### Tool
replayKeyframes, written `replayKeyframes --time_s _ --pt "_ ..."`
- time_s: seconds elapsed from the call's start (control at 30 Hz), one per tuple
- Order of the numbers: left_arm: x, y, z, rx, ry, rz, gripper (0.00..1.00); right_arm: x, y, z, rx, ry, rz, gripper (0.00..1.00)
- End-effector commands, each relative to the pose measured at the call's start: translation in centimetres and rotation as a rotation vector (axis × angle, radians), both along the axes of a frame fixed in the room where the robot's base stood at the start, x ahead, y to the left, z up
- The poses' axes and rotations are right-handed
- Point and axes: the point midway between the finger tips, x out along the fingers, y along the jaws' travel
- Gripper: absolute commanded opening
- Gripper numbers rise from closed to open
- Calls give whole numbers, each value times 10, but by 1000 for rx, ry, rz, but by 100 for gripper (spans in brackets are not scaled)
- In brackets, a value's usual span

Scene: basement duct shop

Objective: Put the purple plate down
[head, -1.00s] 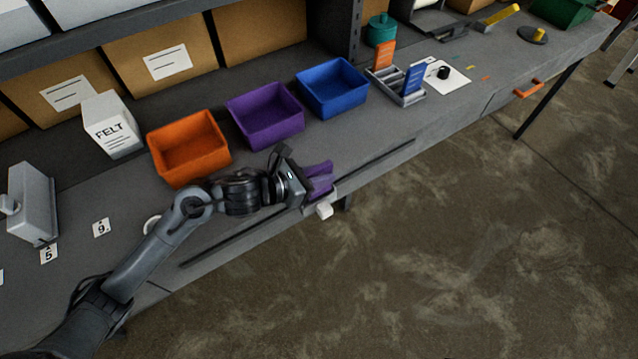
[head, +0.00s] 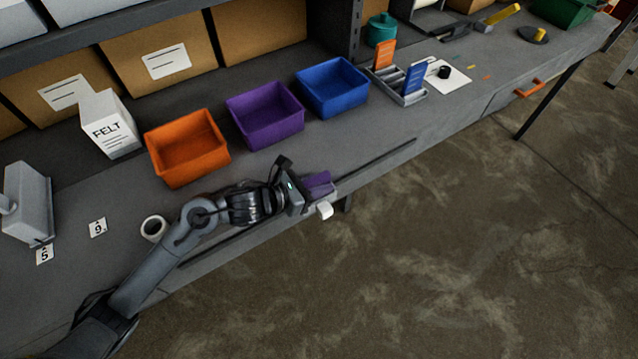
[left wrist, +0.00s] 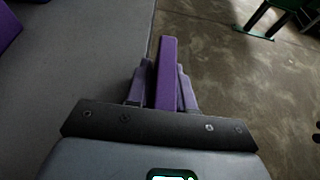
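The purple plate (head: 318,184) is at the front edge of the grey workbench, in the fingers of my left gripper (head: 308,190). In the left wrist view the plate (left wrist: 166,72) stands as a narrow upright strip between the two purple-grey fingers, which close on it from both sides. Bench top lies to its left there and floor to its right. I cannot tell whether the plate touches the bench. A purple bin (head: 265,116) stands behind the gripper. My right gripper is not in view.
An orange bin (head: 187,148) and a blue bin (head: 333,87) flank the purple one. A rack (head: 400,84) with orange and blue plates stands farther right. A white roll (head: 154,228) lies by my left arm. Bare bench (head: 365,140) lies right of the gripper.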

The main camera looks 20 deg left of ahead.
Motion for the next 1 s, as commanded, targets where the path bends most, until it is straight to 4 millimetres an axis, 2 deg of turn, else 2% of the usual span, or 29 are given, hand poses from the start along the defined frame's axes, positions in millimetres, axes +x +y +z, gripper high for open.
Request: replayKeyframes --time_s 0.03,0.13,0.6,0.77,1.0 --pt "0 0 0 1 1 0 31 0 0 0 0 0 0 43" --pt "0 0 0 1 1 0 45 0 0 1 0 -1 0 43" --pt "1 2 0 1 2 5 45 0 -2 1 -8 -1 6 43" --pt "1 2 6 1 2 7 45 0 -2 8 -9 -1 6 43" --pt "-27 22 17 7 1 3 45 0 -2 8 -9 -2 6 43"
